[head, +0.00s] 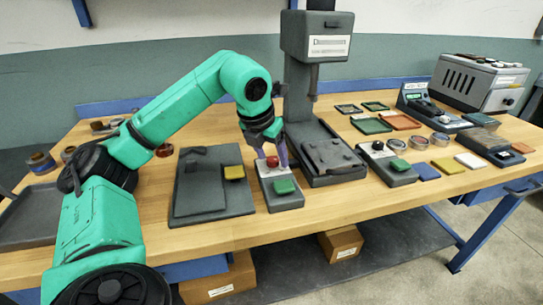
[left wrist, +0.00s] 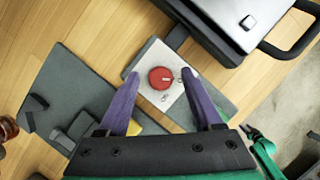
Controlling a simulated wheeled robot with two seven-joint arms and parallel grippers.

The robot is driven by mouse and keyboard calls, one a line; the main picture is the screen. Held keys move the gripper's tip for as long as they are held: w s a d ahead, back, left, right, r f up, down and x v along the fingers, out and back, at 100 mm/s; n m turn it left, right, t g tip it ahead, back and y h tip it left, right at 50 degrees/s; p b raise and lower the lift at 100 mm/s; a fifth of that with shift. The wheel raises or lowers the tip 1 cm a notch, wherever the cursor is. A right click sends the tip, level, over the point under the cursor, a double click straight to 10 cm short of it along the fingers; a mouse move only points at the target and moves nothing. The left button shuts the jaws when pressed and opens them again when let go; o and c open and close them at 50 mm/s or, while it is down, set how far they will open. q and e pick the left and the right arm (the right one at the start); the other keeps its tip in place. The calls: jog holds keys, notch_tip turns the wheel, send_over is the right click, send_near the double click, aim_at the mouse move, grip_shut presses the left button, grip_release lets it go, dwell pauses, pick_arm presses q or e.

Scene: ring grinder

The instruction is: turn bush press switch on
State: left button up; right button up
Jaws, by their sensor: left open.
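A grey switch box (head: 284,203) with a light top plate, a red round knob (head: 272,161) and a green pad (head: 285,187) stands on the bench, just left of the tall grey press (head: 315,40). The red knob also shows in the left wrist view (left wrist: 160,78), with a pale mark on its top. My left gripper (head: 273,157) points down over this box. Its two purple fingers (left wrist: 160,82) are open, one on each side of the knob, with gaps between. I cannot tell how far above the plate the fingertips are.
A grey plate fixture with a yellow block (head: 234,172) lies left of the switch box. Right of the press stands a similar box with a black knob (head: 378,145). Small trays, rings and coloured blocks fill the right side. The front strip of the wooden bench (head: 215,237) is clear.

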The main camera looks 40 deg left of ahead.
pick_arm(q)
grip_shut()
jog(key=shift+m, duration=0.3)
jog(key=shift+a+r+m+h, duration=0.1)
jog(key=shift+m+h, duration=0.5)
jog(key=shift+m, duration=0.6)
jog(key=m+h+p, duration=0.1)
jog(key=m, duration=0.2)
jog(key=shift+a+r+m, duration=0.1)
jog(key=shift+m, duration=0.2)
jog(key=m+h+p, duration=0.1)
jog(key=m, duration=0.1)
jog(key=m+g+p, duration=0.1)
jog(key=m+p, duration=0.1)
jog(key=shift+w+r+h, duration=0.1)
jog(key=shift+h, duration=0.3)
jog(key=m+g+p, duration=0.1)
jog(key=m+p, duration=0.1)
jog(key=shift+a+m+h, duration=0.1)
jog(key=shift+m+h, duration=0.2)
jog(key=shift+m, duration=0.1)
jog(key=shift+m+p, duration=0.3)
jog(key=shift+p, duration=0.05)
jog(key=shift+f, duration=0.2)
